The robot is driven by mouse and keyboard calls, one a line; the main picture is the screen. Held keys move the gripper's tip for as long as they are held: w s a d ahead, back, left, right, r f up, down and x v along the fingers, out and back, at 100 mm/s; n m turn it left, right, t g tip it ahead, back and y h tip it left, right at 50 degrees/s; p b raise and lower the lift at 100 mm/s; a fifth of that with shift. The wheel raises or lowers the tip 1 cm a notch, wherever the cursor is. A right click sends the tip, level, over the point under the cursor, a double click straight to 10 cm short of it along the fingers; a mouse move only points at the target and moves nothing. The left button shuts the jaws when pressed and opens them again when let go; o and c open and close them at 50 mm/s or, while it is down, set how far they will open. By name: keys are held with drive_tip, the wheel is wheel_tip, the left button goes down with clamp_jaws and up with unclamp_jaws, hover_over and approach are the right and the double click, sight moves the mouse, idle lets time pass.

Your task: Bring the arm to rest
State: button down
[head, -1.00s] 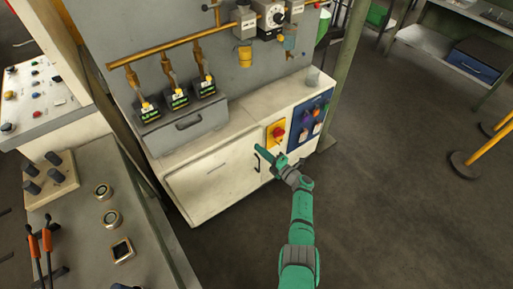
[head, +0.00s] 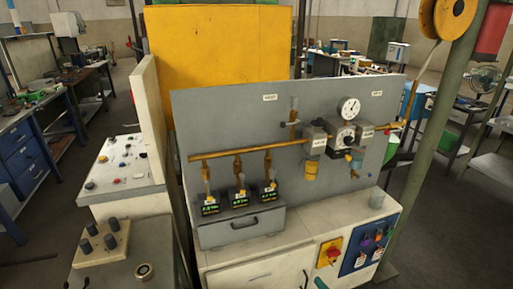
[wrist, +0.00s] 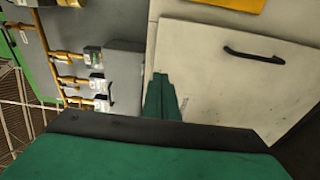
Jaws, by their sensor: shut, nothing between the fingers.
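My gripper (wrist: 161,98) shows in the wrist view as two green fingers pressed together, with nothing between them. Beyond them is the white cabinet door (wrist: 205,75) with its black handle (wrist: 253,54). I cannot tell the distance to the door. In the head view only a small green tip (head: 320,284) of my arm shows at the bottom edge, in front of the cabinet (head: 262,275). The rest of the arm is out of the head view.
The grey panel (head: 225,120) above the cabinet carries a brass pipe (head: 222,154), several valves and a gauge (head: 349,108). A red knob on a yellow plate (head: 330,251) and a blue switch panel (head: 368,247) are on the cabinet front. A control console (head: 125,168) stands left.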

drive_tip(key=s+a+r+m+t+h, duration=0.15)
drive_tip(key=s+a+m, duration=0.25)
drive_tip(key=a, duration=0.7)
drive_tip(key=s+a+r+m+t+h, duration=0.1)
drive_tip(key=s+a+m+t+h, duration=0.3)
drive_tip(key=a, duration=0.7)
drive_tip(key=s+a+r+m+g+h, duration=0.1)
drive_tip(key=s+a+m, duration=0.2)
drive_tip(key=s+m, duration=0.15)
drive_tip(key=s+a+m+g, duration=0.1)
drive_tip(key=s+a+m, duration=0.25)
drive_tip(key=s, duration=0.25)
drive_tip(key=s+r+m+g, duration=0.1)
drive_tip(key=s+r, duration=0.3)
drive_tip(key=s, duration=0.5)
drive_tip(key=s+r+m+g, duration=0.2)
drive_tip(key=s+r, duration=0.3)
drive_tip(key=s, duration=0.3)
drive_tip(key=s+r+m+g, duration=0.2)
drive_tip(key=s+r+m, duration=0.1)
drive_tip(key=s, duration=0.6)
drive_tip(key=shift+s+r+m, duration=0.3)
drive_tip(key=shift+r, duration=0.5)
drive_tip(key=shift+h, duration=0.25)
